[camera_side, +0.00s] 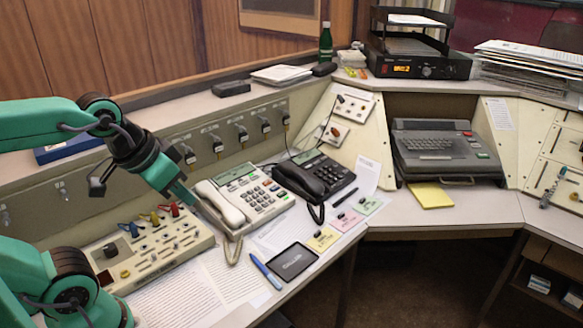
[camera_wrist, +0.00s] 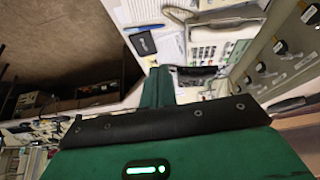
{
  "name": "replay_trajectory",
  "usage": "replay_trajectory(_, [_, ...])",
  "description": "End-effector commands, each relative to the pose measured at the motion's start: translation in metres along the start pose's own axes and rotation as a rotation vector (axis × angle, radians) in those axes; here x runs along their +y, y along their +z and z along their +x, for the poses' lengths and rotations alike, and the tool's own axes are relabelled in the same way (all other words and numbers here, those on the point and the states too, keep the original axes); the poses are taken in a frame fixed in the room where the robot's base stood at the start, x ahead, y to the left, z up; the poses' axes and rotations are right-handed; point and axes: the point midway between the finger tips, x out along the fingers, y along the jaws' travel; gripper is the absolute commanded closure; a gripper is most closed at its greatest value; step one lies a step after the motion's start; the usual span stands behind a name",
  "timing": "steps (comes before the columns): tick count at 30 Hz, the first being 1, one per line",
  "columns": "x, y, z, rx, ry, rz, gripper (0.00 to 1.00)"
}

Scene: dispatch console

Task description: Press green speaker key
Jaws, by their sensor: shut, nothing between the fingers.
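A cream desk phone (camera_side: 255,203) with a keypad sits on the desk in the side view, its white handset (camera_side: 219,204) on its left side. It also shows at the upper right of the wrist view (camera_wrist: 213,40). I cannot make out a green speaker key for certain; the keys are too small. My gripper (camera_side: 192,203) is shut and empty. It points down beside the left end of the handset, and I cannot tell whether it touches it. In the wrist view the green fingers (camera_wrist: 157,88) stand together near the middle, partly covering the desk.
A black phone (camera_side: 314,174) stands right of the cream one. A switch box (camera_side: 160,250) with coloured levers is to the left. A black tablet (camera_side: 291,262), blue pen (camera_side: 266,271) and papers lie in front. A socket panel (camera_side: 225,135) rises behind.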

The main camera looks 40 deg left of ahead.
Motion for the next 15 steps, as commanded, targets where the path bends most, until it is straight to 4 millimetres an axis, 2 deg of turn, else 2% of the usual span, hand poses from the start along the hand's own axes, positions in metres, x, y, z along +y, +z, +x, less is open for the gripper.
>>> replay_trajectory(15, [-0.0004,-0.0031,0.0009,0.002,-0.001,0.007,1.0])
